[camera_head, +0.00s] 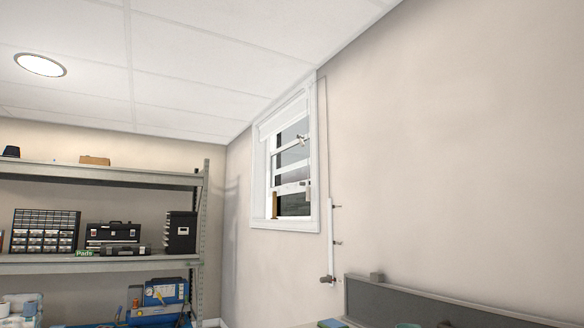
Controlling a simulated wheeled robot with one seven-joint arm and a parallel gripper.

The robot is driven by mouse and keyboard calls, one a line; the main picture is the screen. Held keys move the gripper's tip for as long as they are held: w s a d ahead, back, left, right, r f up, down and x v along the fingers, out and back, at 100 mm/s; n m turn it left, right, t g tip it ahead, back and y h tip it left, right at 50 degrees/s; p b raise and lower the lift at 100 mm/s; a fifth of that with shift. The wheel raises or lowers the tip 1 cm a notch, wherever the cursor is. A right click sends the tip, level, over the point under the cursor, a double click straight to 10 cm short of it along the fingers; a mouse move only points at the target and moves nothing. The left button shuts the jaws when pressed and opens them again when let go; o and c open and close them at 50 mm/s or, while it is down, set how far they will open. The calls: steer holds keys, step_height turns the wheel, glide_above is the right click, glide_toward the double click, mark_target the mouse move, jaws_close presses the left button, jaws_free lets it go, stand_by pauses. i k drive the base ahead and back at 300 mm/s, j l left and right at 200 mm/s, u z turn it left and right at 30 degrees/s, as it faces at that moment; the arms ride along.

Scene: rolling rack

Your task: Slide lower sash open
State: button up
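A white-framed window (314,160) is set high in the beige wall, seen at a steep angle. Its white sash bars cross dark panes; a thick white rail (290,188), which looks like part of the lower sash, runs across the lower part. A dark gap or pane (294,206) shows beneath that rail; I cannot tell which. A small brown upright piece (274,206) stands at the window's lower left. A small metallic fitting (303,138) sits at the upper bars. My gripper is not in view.
A thin line runs down the wall beside the window to a white vertical rod (331,238). A grey-backed bench (440,305) stands at lower right. A metal shelf rack (100,264) holding cases and tools fills the left.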

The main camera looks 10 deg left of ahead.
mark_target(290, 189)
steer(key=i+j+u, duration=0.4)
steer(key=i, duration=0.2)
steer(key=i+j+u, duration=0.25)
steer(key=i, duration=0.7)
steer(key=i+l+u, duration=0.1)
steer(key=i+u, duration=0.15)
steer(key=i, duration=2.6)
